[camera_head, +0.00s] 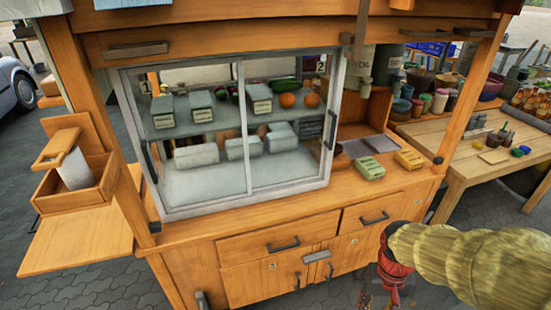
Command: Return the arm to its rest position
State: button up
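My arm (465,258), straw-coloured and segmented, reaches in from the lower right edge. Its dark rounded end is in front of the cart's lower right corner. Below that end hangs a red part (394,265), with thin red and dark pieces under it that look like my gripper (390,296). It is low, in front of the cart and over the paving. The pieces are small and cut by the bottom edge, so I cannot tell whether the fingers are open or shut. I see nothing clearly held.
A wooden cart (237,250) with drawers and a glass display case (240,130) fills the middle. A wooden table (505,165) with jars is at right, and a side shelf (80,240) at left.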

jog(key=s+a+r+t+p, duration=0.1)
jog(key=s+a+r+t, duration=0.1)
jog(key=r, duration=0.8)
jog(key=s+a+r+n+t+p, duration=0.1)
jog(key=a+r+t, duration=0.3)
jog(key=r, duration=0.7)
jog(key=shift+s+r+p, duration=0.2)
jog(key=shift+s+p, duration=0.15)
jog(key=shift+s, duration=0.45)
